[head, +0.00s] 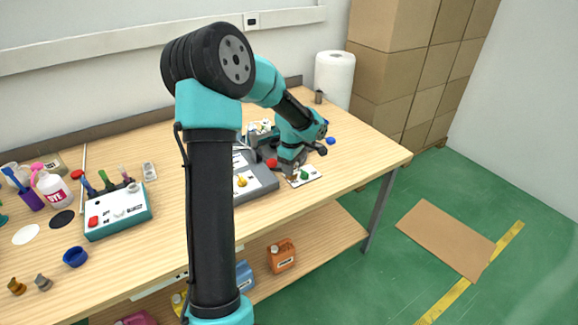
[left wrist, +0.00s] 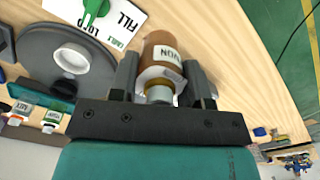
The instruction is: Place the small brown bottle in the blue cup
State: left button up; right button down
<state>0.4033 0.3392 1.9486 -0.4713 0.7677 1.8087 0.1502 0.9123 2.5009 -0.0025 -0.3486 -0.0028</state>
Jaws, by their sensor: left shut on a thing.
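In the left wrist view a small brown bottle (left wrist: 162,47) with a white label sits between the two fingers of my left gripper (left wrist: 160,84), which is shut on it. In the head view my left gripper (head: 291,163) is low over the right part of the table, beside a white card, and it mostly hides the bottle there. A blue cup (head: 75,257) stands open near the table's front left edge, far from the gripper. My right gripper is not in view.
A teal-and-white box (head: 118,212) with several small bottles stands behind the blue cup. A grey panel (head: 258,184) with a yellow knob lies left of the gripper. The white card (left wrist: 101,17) carries a green knob. A paper roll (head: 334,78) stands at the back right.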

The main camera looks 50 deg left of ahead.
pick_arm(q)
jog(key=s+d+f+n, duration=0.1)
jog(key=s+d+n, duration=0.5)
jog(key=d, duration=0.1)
jog(key=shift+s+d+f, duration=0.15)
jog(key=shift+s+f, duration=0.1)
dwell(0.3)
